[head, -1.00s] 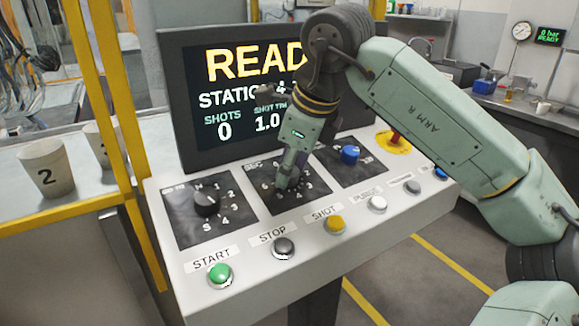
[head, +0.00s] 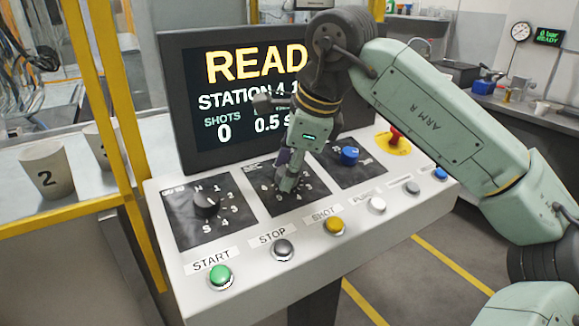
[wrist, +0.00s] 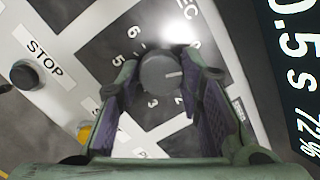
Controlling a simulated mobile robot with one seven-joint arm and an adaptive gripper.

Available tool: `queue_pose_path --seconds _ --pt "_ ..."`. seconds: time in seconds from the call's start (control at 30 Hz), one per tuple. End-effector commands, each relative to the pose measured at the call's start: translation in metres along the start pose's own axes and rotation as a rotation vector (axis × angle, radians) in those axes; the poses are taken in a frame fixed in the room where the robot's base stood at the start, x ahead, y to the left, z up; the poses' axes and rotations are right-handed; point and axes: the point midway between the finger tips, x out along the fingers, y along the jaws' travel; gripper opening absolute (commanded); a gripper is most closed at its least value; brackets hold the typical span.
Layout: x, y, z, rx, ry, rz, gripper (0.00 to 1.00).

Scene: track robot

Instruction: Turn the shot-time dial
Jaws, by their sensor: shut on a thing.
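The shot-time dial (wrist: 160,75) is a dark round knob on a black panel marked SEC, ringed by numbers. In the wrist view its pale pointer line points right, towards the screen side. My gripper (head: 287,184) reaches down onto the middle panel and is shut on the dial, with one finger on each side; the fingers frame the knob in the wrist view. In the head view the fingers hide most of the dial. The screen (head: 235,110) reads 0.5 s for shot time, partly covered by my wrist.
A black station dial (head: 206,205) sits to the left and a blue knob (head: 350,155) to the right. A red emergency button (head: 396,136) is beyond it.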

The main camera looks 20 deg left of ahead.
Motion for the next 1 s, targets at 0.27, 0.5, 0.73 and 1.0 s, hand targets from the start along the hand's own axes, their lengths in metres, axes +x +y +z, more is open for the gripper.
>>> queue_pose_path --seconds 0.27,0.5,0.73,1.0 --pt "0.0 0.0 0.0 0.001 0.001 -0.001 0.45" --pt "0.0 0.0 0.0 0.001 0.0 0.0 0.54" --pt "-0.002 0.0 0.0 0.001 0.0 -0.001 0.54" --pt "-0.045 -0.001 0.0 0.004 0.001 -0.005 0.54"
